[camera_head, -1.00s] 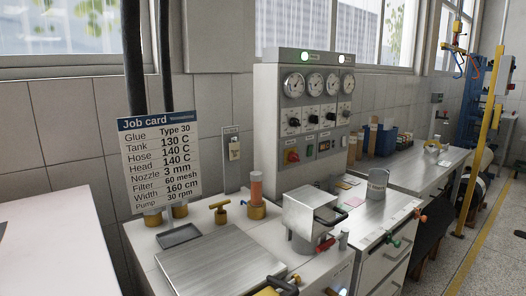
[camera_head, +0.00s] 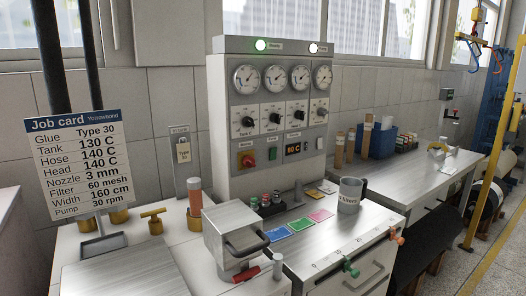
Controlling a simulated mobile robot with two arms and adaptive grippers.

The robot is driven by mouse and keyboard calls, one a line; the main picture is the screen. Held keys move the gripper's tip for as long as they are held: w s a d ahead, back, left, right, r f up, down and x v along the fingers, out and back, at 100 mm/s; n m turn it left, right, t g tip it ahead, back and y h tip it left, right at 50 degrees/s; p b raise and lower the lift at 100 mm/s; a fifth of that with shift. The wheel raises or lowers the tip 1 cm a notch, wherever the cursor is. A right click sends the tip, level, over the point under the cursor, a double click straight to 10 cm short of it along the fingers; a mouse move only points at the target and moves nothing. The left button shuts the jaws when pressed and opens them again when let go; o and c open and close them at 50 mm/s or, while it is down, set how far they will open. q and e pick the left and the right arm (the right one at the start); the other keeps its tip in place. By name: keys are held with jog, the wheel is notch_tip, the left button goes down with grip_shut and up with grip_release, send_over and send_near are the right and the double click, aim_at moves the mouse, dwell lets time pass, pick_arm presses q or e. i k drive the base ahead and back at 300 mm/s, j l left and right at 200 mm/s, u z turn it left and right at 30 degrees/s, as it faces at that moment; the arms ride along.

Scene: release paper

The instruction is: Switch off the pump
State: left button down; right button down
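A white control cabinet (camera_head: 216,125) stands against the tiled wall. Its panel carries several round gauges (camera_head: 246,78) and a row of black knobs (camera_head: 248,121), one labelled Tank. The small labels are too blurred to tell which control is the pump's. A small black box with red and green buttons (camera_head: 266,206) sits on the bench before the cabinet. Neither gripper is in view.
A job card (camera_head: 78,165) reads pump 30 rpm. A metal box with a black handle (camera_head: 235,232), a grey mug (camera_head: 349,195) and coloured cards (camera_head: 300,225) stand or lie before the cabinet. A blue bin (camera_head: 382,141) is farther right. The right bench top (camera_head: 430,172) is mostly clear.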

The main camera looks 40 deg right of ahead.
aim_at(273, 151)
jog(key=k+l, duration=0.1)
jog(key=l, duration=0.35)
jog(key=k+l, duration=0.1)
jog(key=l, duration=0.3)
jog(key=k+l+u, duration=0.1)
jog(key=l, duration=0.35)
jog(key=k+l, duration=0.15)
jog(key=l, duration=0.25)
